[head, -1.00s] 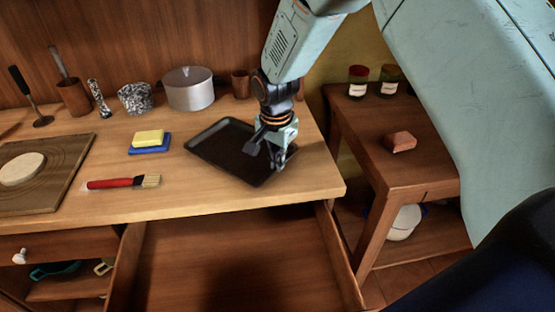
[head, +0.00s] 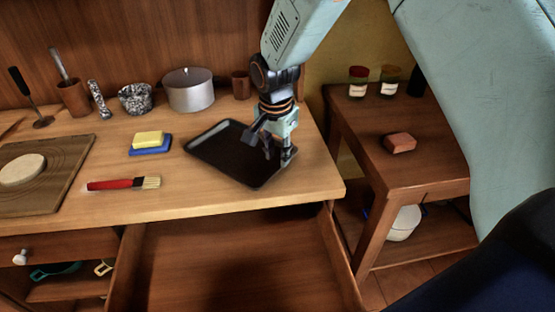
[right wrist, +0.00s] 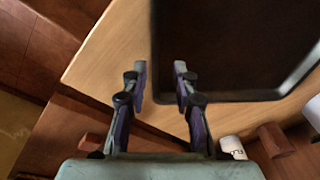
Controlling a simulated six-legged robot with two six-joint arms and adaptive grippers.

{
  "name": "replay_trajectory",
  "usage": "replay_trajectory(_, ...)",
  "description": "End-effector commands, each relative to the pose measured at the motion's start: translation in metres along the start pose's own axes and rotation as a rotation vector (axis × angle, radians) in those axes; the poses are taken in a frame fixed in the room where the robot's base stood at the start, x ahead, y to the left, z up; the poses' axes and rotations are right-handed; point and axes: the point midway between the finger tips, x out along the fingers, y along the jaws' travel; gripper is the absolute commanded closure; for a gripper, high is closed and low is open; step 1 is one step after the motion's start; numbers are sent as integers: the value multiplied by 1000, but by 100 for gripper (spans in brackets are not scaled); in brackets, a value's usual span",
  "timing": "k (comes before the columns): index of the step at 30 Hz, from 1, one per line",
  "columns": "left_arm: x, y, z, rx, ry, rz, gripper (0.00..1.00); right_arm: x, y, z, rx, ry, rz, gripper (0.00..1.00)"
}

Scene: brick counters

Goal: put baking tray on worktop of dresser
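The baking tray (head: 225,150) is a dark, shallow rectangle. It lies on the light wooden worktop (head: 215,205) of the dresser, toward its right end. The tray also fills the upper right of the right wrist view (right wrist: 235,45). My right gripper (head: 279,160) is over the tray's right edge, pointing down. In the right wrist view its two fingers (right wrist: 160,70) stand apart with a gap, and the tray's edge shows between and beyond them. Whether a finger touches the tray cannot be told. My left gripper is not in view.
A butter dish (head: 150,147), a red-handled brush (head: 125,183) and a cutting board (head: 60,165) lie left of the tray. A metal pot (head: 189,90) and a wooden cup (head: 241,84) stand behind. An open drawer (head: 220,255) juts out below. A side table (head: 425,170) stands right.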

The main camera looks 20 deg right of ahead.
Motion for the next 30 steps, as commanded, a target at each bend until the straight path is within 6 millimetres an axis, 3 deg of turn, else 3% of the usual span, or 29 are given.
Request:
replay_trajectory(6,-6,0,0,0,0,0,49,-49,-1,-1,1,2,-4,72)
replay_trajectory(12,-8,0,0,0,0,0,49,-78,0,0,1,0,-1,72)
replay_trajectory(18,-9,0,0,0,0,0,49,-90,0,0,1,0,0,72)
replay_trajectory(30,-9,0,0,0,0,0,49,-90,0,0,1,0,0,72)
